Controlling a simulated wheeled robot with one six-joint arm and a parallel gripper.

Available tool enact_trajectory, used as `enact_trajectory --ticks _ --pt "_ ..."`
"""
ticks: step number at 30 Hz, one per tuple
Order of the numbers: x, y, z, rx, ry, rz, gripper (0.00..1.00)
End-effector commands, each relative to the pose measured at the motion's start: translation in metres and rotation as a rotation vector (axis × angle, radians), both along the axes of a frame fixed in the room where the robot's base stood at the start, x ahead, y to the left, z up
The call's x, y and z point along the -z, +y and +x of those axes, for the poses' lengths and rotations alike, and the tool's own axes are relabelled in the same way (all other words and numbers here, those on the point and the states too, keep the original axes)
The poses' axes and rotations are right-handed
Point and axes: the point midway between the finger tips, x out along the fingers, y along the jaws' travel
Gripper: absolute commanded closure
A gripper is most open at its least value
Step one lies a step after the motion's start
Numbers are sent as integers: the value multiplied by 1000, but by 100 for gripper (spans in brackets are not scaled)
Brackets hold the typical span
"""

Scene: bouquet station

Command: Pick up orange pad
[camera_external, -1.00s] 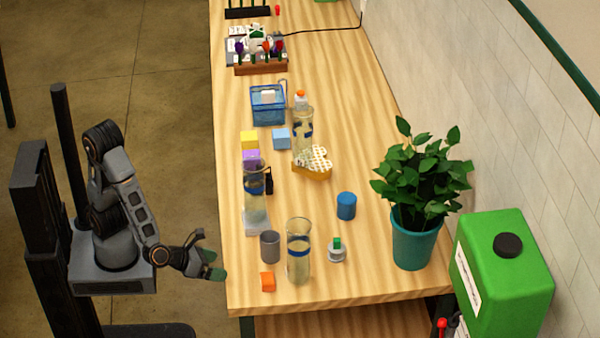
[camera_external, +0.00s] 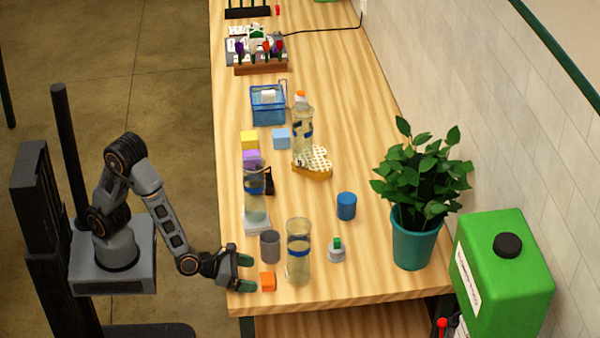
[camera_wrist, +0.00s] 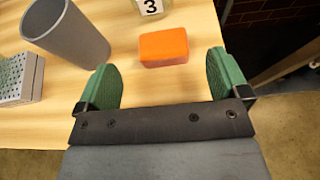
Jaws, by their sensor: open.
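The orange pad (camera_external: 267,282) is a small block lying on the wooden table near its front edge. My gripper (camera_external: 246,273) is just left of it, with its green fingertips apart and pointing toward it. In the wrist view, the orange pad (camera_wrist: 164,47) lies beyond and between the two green fingers of my gripper (camera_wrist: 165,78). It is nearer the right finger. The jaws are open and empty, and no contact with the pad shows.
A grey cup (camera_external: 270,247) stands behind the pad, and a clear cylinder with a blue band (camera_external: 298,252) stands to its right. In the wrist view the cup (camera_wrist: 66,32) is left of the pad. The table's edge runs close on the pad's right there.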

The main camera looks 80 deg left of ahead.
Motion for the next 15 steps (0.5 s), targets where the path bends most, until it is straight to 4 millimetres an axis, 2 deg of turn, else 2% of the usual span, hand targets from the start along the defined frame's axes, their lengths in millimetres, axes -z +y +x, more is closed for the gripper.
enact_trajectory --ticks 9,15 --pt "15 -2 37 -2 2 1 6" --pt "19 -2 45 0 1 -1 6"
